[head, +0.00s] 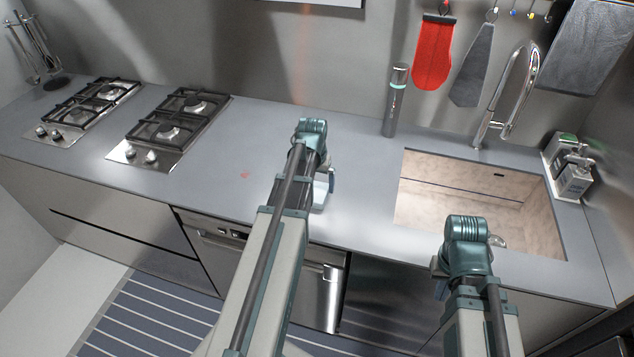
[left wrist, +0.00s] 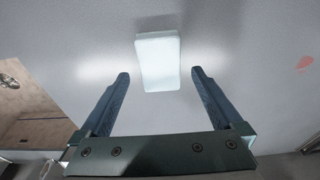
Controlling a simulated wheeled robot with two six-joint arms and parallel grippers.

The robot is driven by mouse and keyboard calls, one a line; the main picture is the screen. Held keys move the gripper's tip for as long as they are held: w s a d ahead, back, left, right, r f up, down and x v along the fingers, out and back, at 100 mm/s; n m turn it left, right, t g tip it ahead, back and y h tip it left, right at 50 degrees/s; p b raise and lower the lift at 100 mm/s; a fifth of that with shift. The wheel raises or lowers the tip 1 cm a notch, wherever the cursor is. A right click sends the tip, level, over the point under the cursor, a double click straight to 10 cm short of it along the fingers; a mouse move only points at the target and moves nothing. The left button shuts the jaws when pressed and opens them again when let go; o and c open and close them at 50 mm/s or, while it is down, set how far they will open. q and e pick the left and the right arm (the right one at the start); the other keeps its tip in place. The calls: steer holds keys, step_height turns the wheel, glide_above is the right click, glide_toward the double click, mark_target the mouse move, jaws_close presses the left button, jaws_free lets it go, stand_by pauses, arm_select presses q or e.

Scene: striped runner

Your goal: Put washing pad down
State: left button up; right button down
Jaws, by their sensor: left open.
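The washing pad (left wrist: 158,62) is a white rounded block. In the left wrist view it lies on the grey counter just beyond my fingertips, apart from both fingers. My left gripper (left wrist: 160,80) is open and empty, with one finger on either side of the pad's near end. In the head view my left gripper (head: 322,190) is over the counter left of the sink, and my arm largely hides the pad there.
The sink (head: 425,205) with its tall faucet (head: 515,95) is at the right. A dark cylinder (head: 395,100) stands behind it. Two gas hobs (head: 170,130) are at the left. A red stain (head: 245,175) marks the counter, which is otherwise clear between the hobs and my left arm.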

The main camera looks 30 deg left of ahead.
mark_target(316, 197)
arm_select(q)
step_height(316, 197, up, 8)
steer(key=s+p, duration=0.1)
steer(key=p, duration=0.5)
steer(key=shift+d+p, duration=0.15)
steer(key=shift+p, duration=0.15)
steer(key=shift+f, duration=0.1)
steer(key=s+d+m, duration=0.2)
steer(key=s+d, duration=0.3)
steer(key=d, duration=0.5)
steer(key=s+d+m+g, duration=0.1)
steer(key=s+d, duration=0.3)
steer(key=d, duration=0.6)
steer(key=s+d+m+g, duration=0.1)
steer(key=s+d+m, duration=0.2)
steer(key=d, duration=0.7)
steer(key=s, duration=0.2)
steer(key=shift+s+m+y, duration=0.3)
steer(key=shift+s+y, duration=0.05)
steer(key=shift+y, duration=0.05)
steer(key=shift+f, duration=0.1)
